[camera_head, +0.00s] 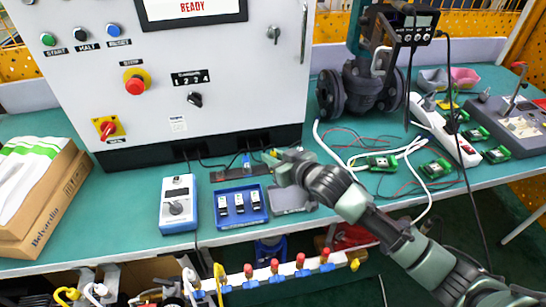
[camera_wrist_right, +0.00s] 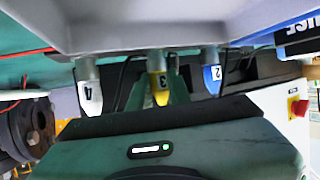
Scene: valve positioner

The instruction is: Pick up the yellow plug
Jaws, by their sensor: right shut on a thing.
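The yellow plug, marked 3, shows in the right wrist view (camera_wrist_right: 159,88), in a row between a white plug marked 4 (camera_wrist_right: 90,97) and a blue plug marked 2 (camera_wrist_right: 211,78). My right gripper (camera_head: 281,168) reaches to the cable row at the foot of the control cabinet. Its green fingers (camera_wrist_right: 165,92) are shut on the yellow plug. The plug is still in line with its neighbours. In the head view my gripper mostly hides it. The blue plug also shows there (camera_head: 246,161). My left gripper is out of view.
The white control cabinet (camera_head: 210,100) stands behind the plugs. A blue tray (camera_head: 240,217) and a blue-and-white handheld device (camera_head: 178,203) lie in front. A cardboard box (camera_head: 55,200) is at left. Cables, green boards and a power strip (camera_head: 445,130) clutter the right.

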